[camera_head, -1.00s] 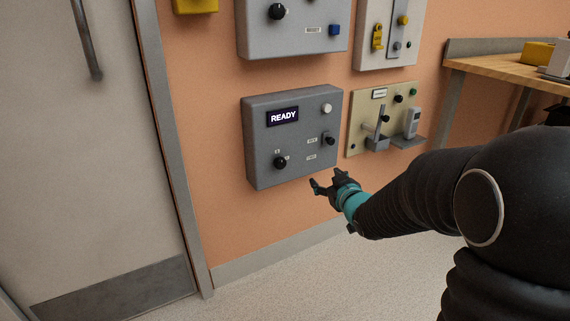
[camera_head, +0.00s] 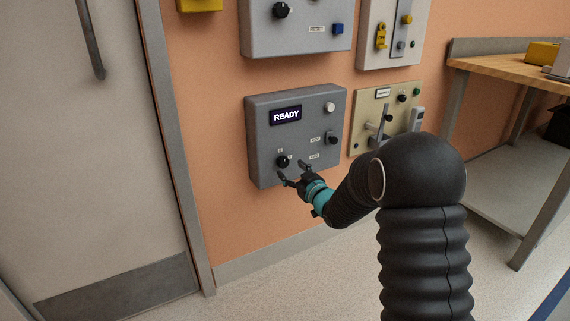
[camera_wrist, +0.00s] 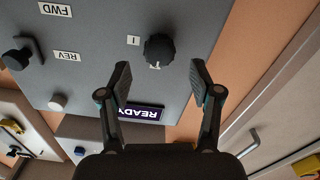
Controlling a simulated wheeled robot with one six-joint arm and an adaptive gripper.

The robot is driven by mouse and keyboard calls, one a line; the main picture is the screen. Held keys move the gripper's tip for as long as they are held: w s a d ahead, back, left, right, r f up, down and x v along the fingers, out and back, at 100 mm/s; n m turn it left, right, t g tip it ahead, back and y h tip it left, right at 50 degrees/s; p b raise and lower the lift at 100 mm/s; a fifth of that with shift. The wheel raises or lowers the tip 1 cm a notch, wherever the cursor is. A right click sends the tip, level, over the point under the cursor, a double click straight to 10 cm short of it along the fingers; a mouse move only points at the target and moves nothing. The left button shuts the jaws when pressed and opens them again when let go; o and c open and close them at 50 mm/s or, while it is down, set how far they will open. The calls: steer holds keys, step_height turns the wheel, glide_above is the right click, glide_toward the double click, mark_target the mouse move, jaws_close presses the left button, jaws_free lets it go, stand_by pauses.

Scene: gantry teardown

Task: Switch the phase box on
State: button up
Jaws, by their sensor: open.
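The grey phase box (camera_head: 296,112) hangs on the orange wall, its display (camera_head: 286,115) lit with "READY". A black rotary knob (camera_head: 282,161) sits low on its face; in the upside-down wrist view the knob (camera_wrist: 159,48) is beside an "I" mark, with another label partly hidden behind it. A black switch (camera_head: 333,139) sits at right by the "REV" and "FWD" labels, below a white button (camera_head: 330,106). My gripper (camera_head: 292,169) is open and empty close to the knob. In the wrist view its fingertips (camera_wrist: 160,68) flank the knob's line, apparently short of it.
A beige panel (camera_head: 359,138) with levers is at right, partly hidden by my arm. Other panels (camera_head: 296,44) hang above. A wooden bench (camera_head: 507,64) stands at far right, a door (camera_head: 80,180) at left. The floor below the box is clear.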

mark_target(285, 163)
steer(key=shift+x, duration=2.5)
steer(key=c, duration=1.1)
